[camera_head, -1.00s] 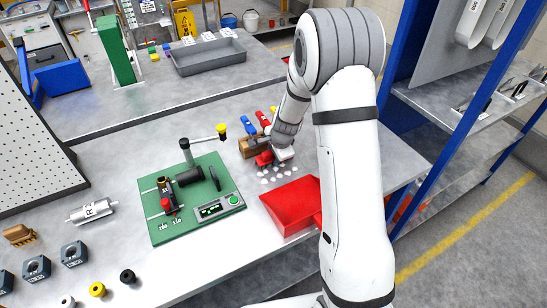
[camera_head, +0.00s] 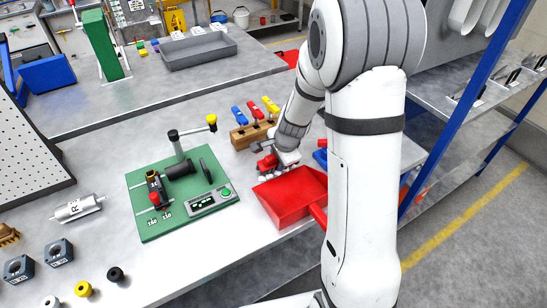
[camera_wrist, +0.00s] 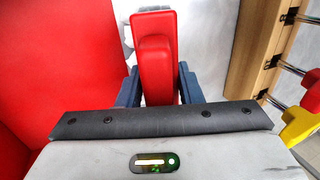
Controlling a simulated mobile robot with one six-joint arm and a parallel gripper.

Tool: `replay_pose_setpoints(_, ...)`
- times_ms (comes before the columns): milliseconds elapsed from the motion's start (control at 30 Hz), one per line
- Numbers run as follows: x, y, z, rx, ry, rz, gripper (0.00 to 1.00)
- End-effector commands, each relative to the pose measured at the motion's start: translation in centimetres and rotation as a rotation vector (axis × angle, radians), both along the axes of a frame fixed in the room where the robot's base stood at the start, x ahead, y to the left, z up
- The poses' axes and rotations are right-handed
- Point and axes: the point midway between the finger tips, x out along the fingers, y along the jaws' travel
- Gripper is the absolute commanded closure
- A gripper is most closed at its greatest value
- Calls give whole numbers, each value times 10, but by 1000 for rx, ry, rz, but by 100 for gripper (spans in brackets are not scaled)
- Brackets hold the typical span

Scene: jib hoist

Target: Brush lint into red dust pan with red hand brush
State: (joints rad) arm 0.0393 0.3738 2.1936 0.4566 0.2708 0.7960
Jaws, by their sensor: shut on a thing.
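My gripper (camera_head: 277,160) is shut on the red hand brush (camera_head: 267,163), low over the bench. In the wrist view the brush (camera_wrist: 155,55) stands between my two dark fingers. The red dust pan (camera_head: 290,197) lies on the bench just in front of the brush, its handle partly behind my arm. In the wrist view the pan (camera_wrist: 55,60) fills the left side. Small pale lint (camera_head: 262,178) shows in a narrow band between brush and pan edge. I cannot tell whether any lint is inside the pan.
A wooden rack (camera_head: 246,134) with colored-handled tools stands close behind the brush. A green board (camera_head: 180,190) with a fixture lies left of the pan. A blue-framed shelf (camera_head: 480,90) stands right. My arm hides part of the bench.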

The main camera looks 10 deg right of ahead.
Motion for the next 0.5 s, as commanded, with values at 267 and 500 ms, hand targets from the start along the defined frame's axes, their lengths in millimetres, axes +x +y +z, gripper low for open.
replay_pose_setpoints(267,-18,-6,-1,-1,-2,1,90)
replay_pose_setpoints(500,-26,-9,13,-1,-1,0,90)
